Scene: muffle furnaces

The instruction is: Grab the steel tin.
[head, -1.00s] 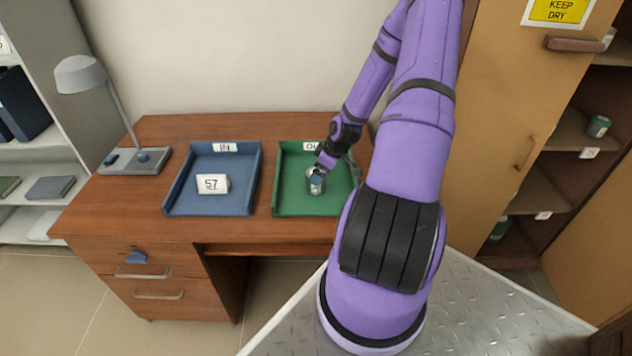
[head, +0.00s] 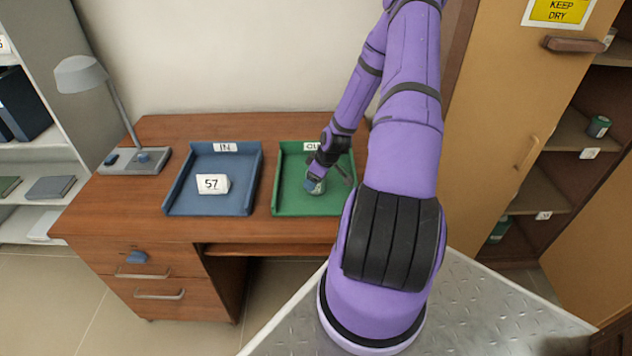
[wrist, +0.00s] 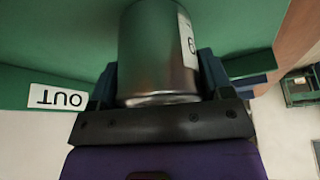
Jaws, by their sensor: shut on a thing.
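The steel tin (wrist: 152,62) is a shiny metal cylinder with a white label on its side; the mark on the label is only partly readable. In the wrist view it sits between the two fingers of my gripper (wrist: 157,78), which is shut on it. In the head view my gripper (head: 316,178) is low over the green OUT tray (head: 290,207), and the tin there is mostly hidden by the gripper. I cannot tell whether the tin touches the tray floor.
A blue IN tray (head: 205,206) with a white block marked 57 (head: 213,184) stands to the left on the wooden desk (head: 190,130). A grey lamp (head: 120,105) is at the far left. A tan cabinet (head: 505,110) stands to the right.

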